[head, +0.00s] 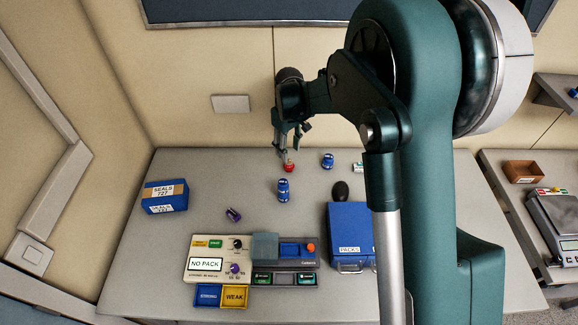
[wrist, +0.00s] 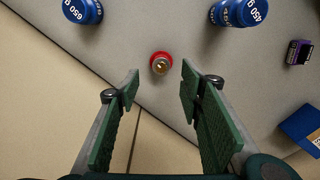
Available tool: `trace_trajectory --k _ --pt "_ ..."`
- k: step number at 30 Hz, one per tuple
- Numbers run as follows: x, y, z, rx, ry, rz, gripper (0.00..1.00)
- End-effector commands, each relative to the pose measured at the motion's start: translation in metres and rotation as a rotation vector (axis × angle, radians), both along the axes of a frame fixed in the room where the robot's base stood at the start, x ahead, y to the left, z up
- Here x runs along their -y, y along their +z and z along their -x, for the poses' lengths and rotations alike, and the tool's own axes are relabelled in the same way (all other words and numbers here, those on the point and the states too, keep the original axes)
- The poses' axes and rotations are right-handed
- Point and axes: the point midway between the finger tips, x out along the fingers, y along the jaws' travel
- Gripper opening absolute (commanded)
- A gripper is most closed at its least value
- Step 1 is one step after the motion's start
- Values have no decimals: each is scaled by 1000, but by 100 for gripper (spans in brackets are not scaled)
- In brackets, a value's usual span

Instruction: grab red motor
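The red motor (head: 289,167) stands on the table near its back edge. In the wrist view the red motor (wrist: 161,63) is a small red round body with a metal-coloured centre on top. My gripper (head: 284,152) is above it and close to it in the head view. In the wrist view my gripper (wrist: 160,82) is open, with its two green fingers apart and nothing between them. The motor shows just beyond the fingertips, roughly centred in the gap. I cannot tell the exact height between them.
Blue weights marked 450 g (wrist: 238,12) and 650 g (wrist: 82,11) stand either side of the motor. A purple motor (head: 233,214), a SEALS box (head: 165,196), a pump tester (head: 210,262) and a blue PACKS box (head: 351,230) are also on the table. The wall is close behind.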

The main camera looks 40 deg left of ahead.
Motion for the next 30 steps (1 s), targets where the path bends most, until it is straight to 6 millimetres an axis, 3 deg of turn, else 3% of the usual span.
trace_trajectory --k 13,24,30 --pt "-3 -4 3 -1 6 3 38" --pt "-3 -28 2 -1 6 2 38" --pt "-2 -29 2 -1 6 2 38"
